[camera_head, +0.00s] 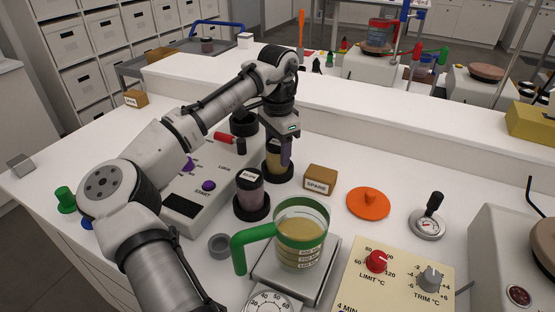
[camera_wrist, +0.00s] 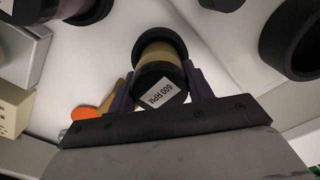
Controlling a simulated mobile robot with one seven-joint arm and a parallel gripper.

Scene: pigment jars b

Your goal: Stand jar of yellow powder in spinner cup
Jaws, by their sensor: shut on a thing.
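The jar of yellow powder (camera_head: 274,161) is a clear jar with a yellowish fill. My gripper (camera_head: 283,140) is shut on it from above. In the wrist view the jar (camera_wrist: 163,54) sits between my two fingers (camera_wrist: 160,88), its dark end with a "600 RPM" label facing the camera. A black spinner cup (camera_head: 277,174) is around or right under the jar's lower end; I cannot tell whether the jar rests on its floor. A black ring shows at the jar's far end in the wrist view. The jar looks roughly upright.
A jar of purplish powder (camera_head: 250,187) stands in another black cup (camera_head: 252,210) close in front. A wooden "SPARE" block (camera_head: 320,179) and an orange disc (camera_head: 368,204) lie to the right. A green-handled beaker (camera_head: 301,235) stands on a scale in front.

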